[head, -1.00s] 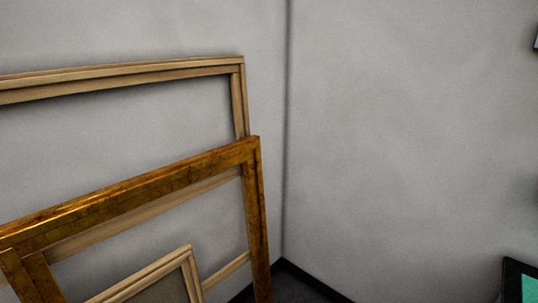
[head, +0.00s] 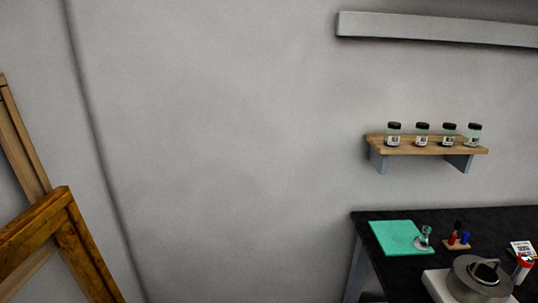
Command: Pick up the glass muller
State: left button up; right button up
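The glass muller (head: 424,237) looks like a small clear, greenish piece. It stands at the right edge of a green mat (head: 396,236) on a black-topped workbench (head: 363,217) at the lower right of the head view. Its fine shape is too small to tell. Neither of my grippers is in view.
On the bench are a grey round pot-like object (head: 468,279) on a white base, a small wooden holder (head: 457,245) with coloured items, and a red-and-white container (head: 523,268). A wall shelf (head: 432,148) holds several jars. Wooden frames (head: 75,243) lean at left.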

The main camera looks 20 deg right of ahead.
aim_at(421, 241)
jog(key=i+z, duration=0.15)
jog(key=z, duration=0.25)
jog(key=i+j+z, duration=0.1)
jog(key=z, duration=0.25)
jog(key=i+j+z, duration=0.1)
jog(key=z, duration=0.3)
jog(key=i+j+z, duration=0.15)
jog(key=z, duration=0.2)
jog(key=i+j+z, duration=0.15)
jog(key=z, duration=0.25)
jog(key=i+j+z, duration=0.1)
jog(key=j+z, duration=0.3)
jog(key=i+j+z, duration=0.1)
jog(key=z, duration=0.3)
jog(key=j, duration=0.1)
